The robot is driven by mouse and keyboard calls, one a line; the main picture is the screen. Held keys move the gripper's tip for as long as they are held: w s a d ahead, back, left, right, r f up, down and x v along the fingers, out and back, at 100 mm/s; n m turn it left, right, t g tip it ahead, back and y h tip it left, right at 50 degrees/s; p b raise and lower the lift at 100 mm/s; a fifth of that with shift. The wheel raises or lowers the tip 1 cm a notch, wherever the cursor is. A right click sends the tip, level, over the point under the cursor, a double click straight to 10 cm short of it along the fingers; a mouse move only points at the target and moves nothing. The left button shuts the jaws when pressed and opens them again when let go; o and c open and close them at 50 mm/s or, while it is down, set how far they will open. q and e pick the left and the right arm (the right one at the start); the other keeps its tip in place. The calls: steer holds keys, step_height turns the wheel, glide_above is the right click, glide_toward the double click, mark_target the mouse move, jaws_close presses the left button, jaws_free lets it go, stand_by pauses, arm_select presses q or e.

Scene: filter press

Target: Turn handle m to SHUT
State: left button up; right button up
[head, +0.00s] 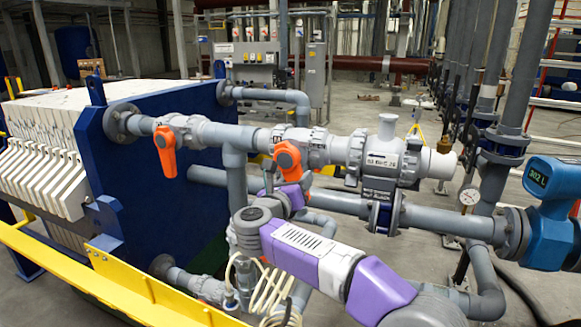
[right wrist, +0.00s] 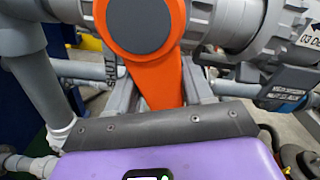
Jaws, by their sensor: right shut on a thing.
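Two orange valve handles show on the upper grey pipe in the head view. The left handle (head: 166,150) hangs down from its valve, slightly tilted, with nothing touching it. My left gripper is out of view.
A grey valve body with a label (head: 383,161) sits right of the held handle. A blue filter press plate (head: 160,205) stands at left behind a yellow rail (head: 130,285). A blue meter (head: 548,210) and vertical pipes crowd the right. Lower pipes run beneath my right arm.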

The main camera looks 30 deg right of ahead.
steer(key=shift+w+a+f+m+b, duration=0.15)
steer(key=shift+w+a+m+b, duration=0.15)
steer(key=shift+a+m+b, duration=0.1)
steer(key=m+b, duration=0.1)
steer(key=w+m+b, duration=0.1)
steer(key=b, duration=0.1)
steer(key=shift+a+f, duration=0.1)
steer(key=shift+a, duration=0.3)
steer(key=shift+w+a+m, duration=0.2)
steer(key=shift+m, duration=0.6)
steer(key=o, duration=0.9)
steer(key=shift+r, duration=0.25)
steer(key=shift+o, duration=1.2)
steer(key=shift+w, duration=0.1)
steer(key=shift+f, duration=0.1)
steer(key=shift+d, duration=0.1)
steer(key=v, duration=0.7)
